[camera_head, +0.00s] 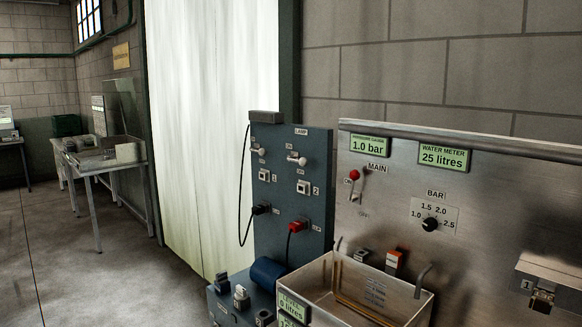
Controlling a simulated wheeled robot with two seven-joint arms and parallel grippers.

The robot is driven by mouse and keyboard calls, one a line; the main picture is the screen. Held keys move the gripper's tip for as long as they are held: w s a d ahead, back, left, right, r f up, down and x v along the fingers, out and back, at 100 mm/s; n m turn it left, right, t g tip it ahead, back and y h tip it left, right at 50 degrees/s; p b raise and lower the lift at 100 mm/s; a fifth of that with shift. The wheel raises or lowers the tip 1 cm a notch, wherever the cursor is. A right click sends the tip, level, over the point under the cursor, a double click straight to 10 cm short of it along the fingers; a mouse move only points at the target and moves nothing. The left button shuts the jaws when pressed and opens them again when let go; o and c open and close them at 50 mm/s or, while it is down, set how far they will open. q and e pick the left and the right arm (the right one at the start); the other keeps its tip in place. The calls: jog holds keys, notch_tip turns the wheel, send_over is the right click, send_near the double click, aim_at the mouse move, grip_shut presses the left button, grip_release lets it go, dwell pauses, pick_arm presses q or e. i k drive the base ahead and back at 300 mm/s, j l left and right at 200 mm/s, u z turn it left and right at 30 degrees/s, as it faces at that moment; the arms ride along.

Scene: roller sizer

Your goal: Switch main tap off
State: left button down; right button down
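Neither of my grippers is in view.
A BAR dial (431,224) is right of the tap. A steel basin (350,317) stands in front, below the tap. A blue switch panel (290,190) with toggles and plugs stands to the left. A metal table (97,160) stands far left, with open floor before it.

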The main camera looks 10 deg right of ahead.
aim_at(355, 176)
jog(key=i+j, duration=0.9)
jog(key=i, duration=0.1)
